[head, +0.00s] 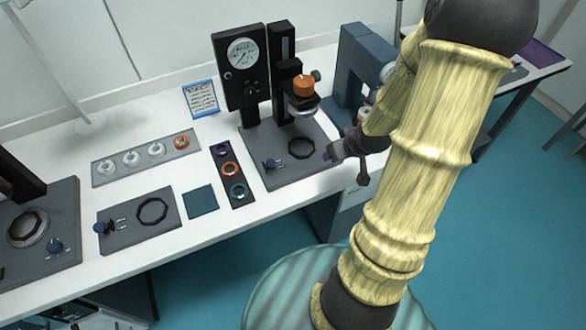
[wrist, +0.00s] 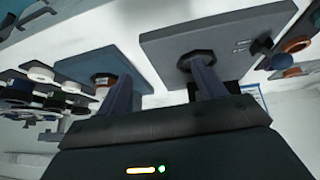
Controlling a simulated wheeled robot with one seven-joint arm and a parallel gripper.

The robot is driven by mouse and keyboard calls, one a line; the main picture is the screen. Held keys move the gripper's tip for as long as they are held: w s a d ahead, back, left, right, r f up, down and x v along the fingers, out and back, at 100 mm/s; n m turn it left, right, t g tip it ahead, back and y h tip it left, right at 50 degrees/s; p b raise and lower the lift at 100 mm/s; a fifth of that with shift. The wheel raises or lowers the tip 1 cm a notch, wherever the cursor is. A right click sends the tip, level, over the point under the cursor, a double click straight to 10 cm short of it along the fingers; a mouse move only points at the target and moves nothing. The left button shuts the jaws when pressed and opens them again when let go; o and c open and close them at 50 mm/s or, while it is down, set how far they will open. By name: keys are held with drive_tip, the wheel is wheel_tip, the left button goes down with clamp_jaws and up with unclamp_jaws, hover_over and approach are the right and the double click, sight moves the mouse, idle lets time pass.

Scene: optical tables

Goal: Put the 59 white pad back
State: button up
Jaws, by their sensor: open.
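White ring-shaped pads (head: 131,158) sit in a grey tray (head: 150,168) on the left of the white table, beside an orange ring. Any number on them is too small to read. White rings (wrist: 38,74) also show at the left of the wrist view. My gripper (head: 346,160) is beside the right edge of the gauge stand's grey base (head: 292,172). In the wrist view my gripper (wrist: 163,85) has its two fingers spread, with nothing seen between them. The base bears a dark octagonal ring (head: 301,149) and a blue knob.
A dark strip (head: 226,160) holds purple, orange and teal rings. A grey plate with an octagonal ring (head: 153,211) and a teal square (head: 200,201) lie in front. The gauge column (head: 242,75) and a blue-grey machine (head: 357,62) stand tall at the back.

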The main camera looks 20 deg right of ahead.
drive_tip(key=s+a+r+g, duration=0.1)
drive_tip(key=s+a+r, duration=0.2)
drive_tip(key=a, duration=0.5)
drive_tip(key=s+a+r+g, duration=0.2)
drive_tip(key=s+a+r, duration=0.1)
drive_tip(key=a, duration=0.5)
drive_tip(key=shift+s+a+r+g+y, duration=0.25)
drive_tip(key=shift+s+r+g+y, duration=0.05)
drive_tip(key=shift+r, duration=0.6)
